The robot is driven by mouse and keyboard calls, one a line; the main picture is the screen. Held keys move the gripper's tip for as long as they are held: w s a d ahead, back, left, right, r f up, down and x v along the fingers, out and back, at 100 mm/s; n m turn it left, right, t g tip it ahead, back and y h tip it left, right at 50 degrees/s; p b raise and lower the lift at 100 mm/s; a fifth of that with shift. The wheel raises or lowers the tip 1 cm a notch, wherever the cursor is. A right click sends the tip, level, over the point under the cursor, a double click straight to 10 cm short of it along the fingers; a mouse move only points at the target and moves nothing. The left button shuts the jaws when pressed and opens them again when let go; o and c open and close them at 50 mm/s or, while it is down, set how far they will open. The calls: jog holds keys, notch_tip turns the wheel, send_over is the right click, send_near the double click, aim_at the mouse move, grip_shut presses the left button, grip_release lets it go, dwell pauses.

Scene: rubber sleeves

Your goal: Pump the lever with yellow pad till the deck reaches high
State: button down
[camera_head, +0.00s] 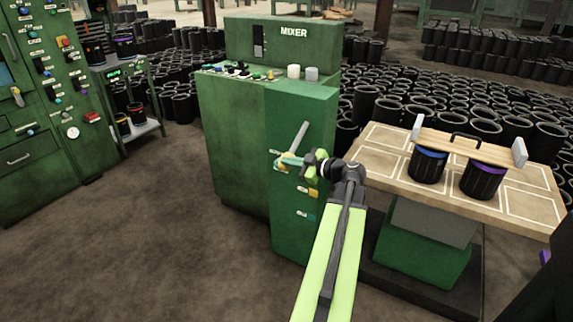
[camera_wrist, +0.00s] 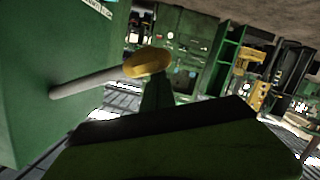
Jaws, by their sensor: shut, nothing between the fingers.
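The green mixer cabinet (camera_head: 235,140) stands in the middle of the head view. In the wrist view the grey lever rod (camera_wrist: 90,82) comes out of a green panel and ends in a rounded yellow pad (camera_wrist: 148,62). The wooden deck (camera_head: 385,150) sits on a green pedestal at the right.
Two black sleeves with blue (camera_head: 428,165) and purple (camera_head: 482,180) bands stand on the deck under a wooden bar with a black handle. Small yellow (camera_head: 312,193) and teal (camera_head: 303,215) parts sit on the cabinet front. Many black sleeves fill the back. Floor at left is clear.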

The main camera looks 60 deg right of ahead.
jog(key=shift+s+d+f, duration=0.2)
jog(key=shift+s+d, duration=0.05)
jog(key=shift+d, duration=0.1)
notch_tip(320, 180, up, 5)
jog(key=a+p, duration=0.3)
jog(key=p, duration=0.2)
jog(key=f+v, duration=0.1)
jog(key=v, duration=0.8)
jog(key=shift+s+p, duration=0.4)
jog(key=shift+p, duration=0.05)
